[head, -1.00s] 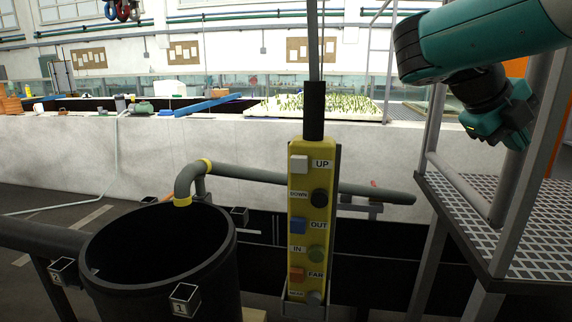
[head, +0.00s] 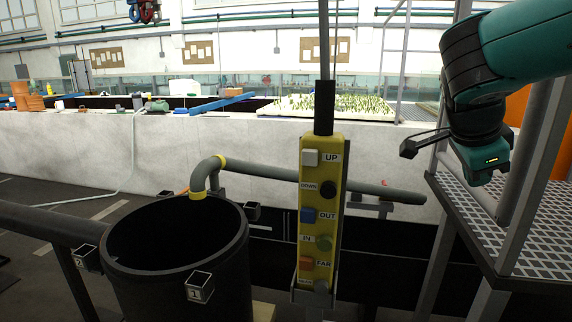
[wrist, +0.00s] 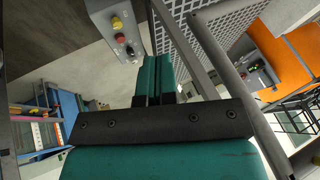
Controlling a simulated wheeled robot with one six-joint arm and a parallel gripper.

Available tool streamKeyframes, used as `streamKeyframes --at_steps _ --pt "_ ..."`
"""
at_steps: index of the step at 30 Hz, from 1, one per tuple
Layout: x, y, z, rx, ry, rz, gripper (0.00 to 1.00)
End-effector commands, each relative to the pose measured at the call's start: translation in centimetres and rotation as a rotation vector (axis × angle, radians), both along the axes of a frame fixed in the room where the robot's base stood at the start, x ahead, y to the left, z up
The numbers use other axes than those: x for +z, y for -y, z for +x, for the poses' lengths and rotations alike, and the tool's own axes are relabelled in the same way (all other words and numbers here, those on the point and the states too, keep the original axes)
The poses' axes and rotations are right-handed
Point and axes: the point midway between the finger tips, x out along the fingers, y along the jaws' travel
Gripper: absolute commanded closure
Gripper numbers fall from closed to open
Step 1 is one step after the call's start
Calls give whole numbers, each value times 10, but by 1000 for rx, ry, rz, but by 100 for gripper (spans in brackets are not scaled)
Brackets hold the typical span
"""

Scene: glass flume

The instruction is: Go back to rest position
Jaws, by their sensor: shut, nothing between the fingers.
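My gripper (wrist: 156,62) is shut and empty in the wrist view, its two teal fingers side by side. In the head view my gripper (head: 483,165) hangs in the air at the upper right, in front of the grey frame of the platform. Its fingers cannot be made out there. It touches nothing that I can see.
A yellow button pendant (head: 320,215) hangs at the centre, left of my gripper. A black bin (head: 175,265) stands at lower left. The grated platform (head: 530,225) and its railing are close on the right. A grey control box (wrist: 118,28) shows in the wrist view.

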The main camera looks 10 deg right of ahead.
Motion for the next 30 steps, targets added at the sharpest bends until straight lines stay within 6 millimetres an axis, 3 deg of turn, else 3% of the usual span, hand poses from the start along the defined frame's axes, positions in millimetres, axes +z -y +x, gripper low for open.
streamKeyframes --at_steps 5,9,12,15,18,21,30 --pt "-40 -74 -27 782 -251 60 100" --pt "-68 -145 -80 1500 -369 91 100" --pt "-78 -183 -122 1924 -375 98 100" --pt "-82 -209 -158 2230 -342 95 100" --pt "-83 -223 -180 2410 -303 89 100" --pt "-83 -228 -189 2480 -284 86 100" --pt "-83 -228 -189 2485 -283 85 100"
